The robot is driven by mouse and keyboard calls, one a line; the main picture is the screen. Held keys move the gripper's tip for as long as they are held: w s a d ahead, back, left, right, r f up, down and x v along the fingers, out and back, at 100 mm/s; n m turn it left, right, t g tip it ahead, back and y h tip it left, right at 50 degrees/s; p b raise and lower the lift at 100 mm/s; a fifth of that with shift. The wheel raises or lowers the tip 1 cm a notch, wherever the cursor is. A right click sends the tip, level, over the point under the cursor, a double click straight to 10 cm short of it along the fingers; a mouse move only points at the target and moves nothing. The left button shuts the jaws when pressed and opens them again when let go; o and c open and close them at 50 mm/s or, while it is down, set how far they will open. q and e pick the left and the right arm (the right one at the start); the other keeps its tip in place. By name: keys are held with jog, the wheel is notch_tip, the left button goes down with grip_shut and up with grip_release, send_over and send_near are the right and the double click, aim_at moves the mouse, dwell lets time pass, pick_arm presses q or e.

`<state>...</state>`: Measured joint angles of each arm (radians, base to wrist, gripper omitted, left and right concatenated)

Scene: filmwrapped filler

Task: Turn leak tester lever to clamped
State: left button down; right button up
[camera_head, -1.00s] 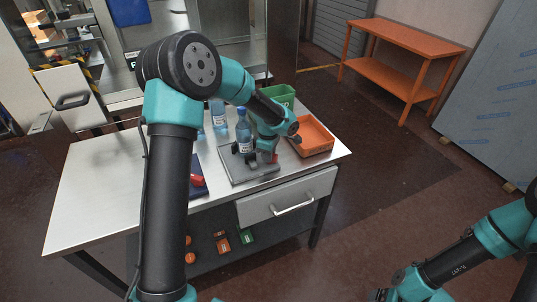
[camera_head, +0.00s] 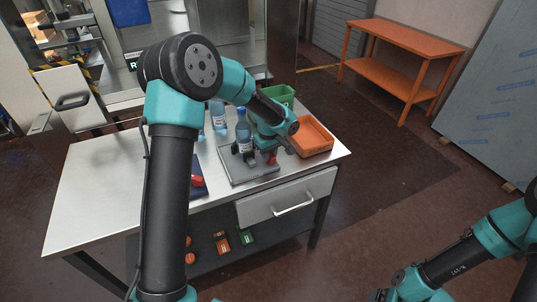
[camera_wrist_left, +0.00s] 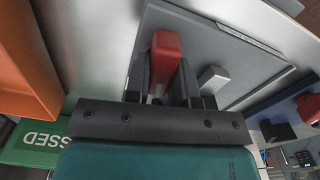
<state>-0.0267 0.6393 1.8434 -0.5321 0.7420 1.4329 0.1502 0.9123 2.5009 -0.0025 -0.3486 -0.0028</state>
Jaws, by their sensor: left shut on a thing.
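The leak tester is a grey plate (camera_head: 252,177) on the steel table, with a clear blue-capped bottle (camera_head: 243,137) upright on it. Its red lever (camera_head: 272,158) is at the right side of the plate, partly hidden behind my left wrist in the head view. My left gripper (camera_wrist_left: 163,80) is shut on the lever, whose red end (camera_wrist_left: 166,50) shows between the dark fingers in the left wrist view. The grey plate fills much of the upper part of that view.
An orange tray (camera_head: 314,151) and a green bin (camera_head: 280,93) stand close behind and right of my left wrist. Another bottle (camera_head: 218,115) is behind the tester. A dark blue item with a red part (camera_head: 197,181) lies left of it. The table's left side is clear.

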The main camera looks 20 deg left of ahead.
pick_arm(q)
jog(key=m, duration=0.5)
jog(key=shift+w+d+m, duration=0.1)
jog(key=shift+d+m, duration=0.05)
jog(key=shift+m, duration=0.15)
jog(key=m, duration=0.5)
jog(key=shift+d, duration=0.1)
jog(key=c, duration=1)
grip_release()
jog(key=shift+o, duration=0.2)
jog(key=shift+r, duration=0.1)
notch_tip(320, 180, up, 17)
jog(key=shift+r, duration=0.1)
